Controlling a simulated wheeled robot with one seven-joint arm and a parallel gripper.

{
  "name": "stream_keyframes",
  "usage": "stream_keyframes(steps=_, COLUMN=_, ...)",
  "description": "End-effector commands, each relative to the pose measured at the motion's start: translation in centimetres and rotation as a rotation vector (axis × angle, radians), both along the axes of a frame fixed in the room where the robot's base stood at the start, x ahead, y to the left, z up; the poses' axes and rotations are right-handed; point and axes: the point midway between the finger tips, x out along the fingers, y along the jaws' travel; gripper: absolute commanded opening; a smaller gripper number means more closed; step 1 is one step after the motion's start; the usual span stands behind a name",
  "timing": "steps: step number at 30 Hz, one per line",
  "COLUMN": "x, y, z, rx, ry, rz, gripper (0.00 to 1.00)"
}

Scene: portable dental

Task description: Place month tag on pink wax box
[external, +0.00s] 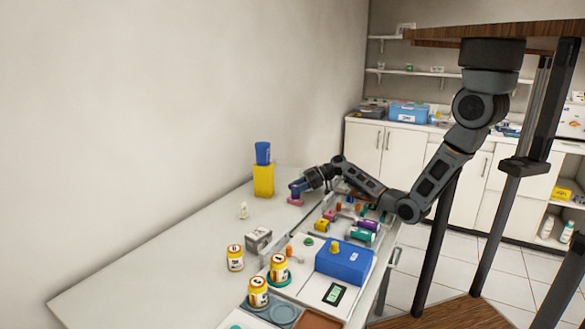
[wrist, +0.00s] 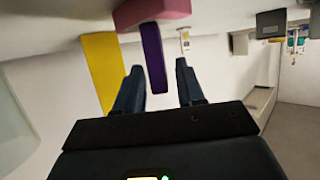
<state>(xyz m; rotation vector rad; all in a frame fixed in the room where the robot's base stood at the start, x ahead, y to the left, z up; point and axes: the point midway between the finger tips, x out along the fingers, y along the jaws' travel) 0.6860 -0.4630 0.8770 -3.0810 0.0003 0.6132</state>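The pink wax box (external: 296,202) stands on the white counter near the wall. It fills the top middle of the wrist view (wrist: 150,12), which looks upside down. A flat purple piece (wrist: 153,60), which I take to be the month tag, meets the pink box at one end and extends between my fingers. My gripper (wrist: 159,72) is open around it, with a clear gap on the right finger's side. In the external view my gripper (external: 297,187) is just above the pink box, and the tag cannot be told apart from the fingers.
A yellow box (external: 264,181) with a blue cup-like piece (external: 262,152) on it stands close behind. A small white item (external: 243,210) and a grey box (external: 258,239) are on the counter. A blue box (external: 344,262) and several coloured items line the front edge. The left counter is clear.

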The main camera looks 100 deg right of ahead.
Motion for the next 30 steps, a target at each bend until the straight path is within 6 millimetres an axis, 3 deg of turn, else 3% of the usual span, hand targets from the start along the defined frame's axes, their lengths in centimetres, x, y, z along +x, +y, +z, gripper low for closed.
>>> stream_keyframes(steps=13, x=-0.3, y=0.0, z=0.4, rx=-0.001, ry=-0.001, rz=-0.002, gripper=0.46)
stream_keyframes(steps=30, x=-9.8, y=-0.1, z=4.3, rx=-0.001, ry=-0.001, rz=-0.003, gripper=0.46)
